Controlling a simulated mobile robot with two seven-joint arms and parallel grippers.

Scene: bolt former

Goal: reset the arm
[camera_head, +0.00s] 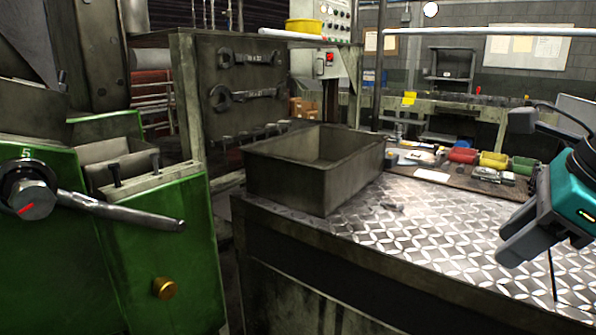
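My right gripper (522,183) comes in from the right edge, above the right part of the patterned metal table. Its two dark fingers are spread wide apart, with nothing held between them. Part of its teal and black arm shows behind the fingers. My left gripper and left arm are not in view.
An open metal bin (313,187) stands at the table's (440,233) back left. Colored containers, such as a red one (462,156), and small parts lie on a dark board at the back. A green machine (167,265) with a lever (125,213) stands left. The table's middle is mostly clear.

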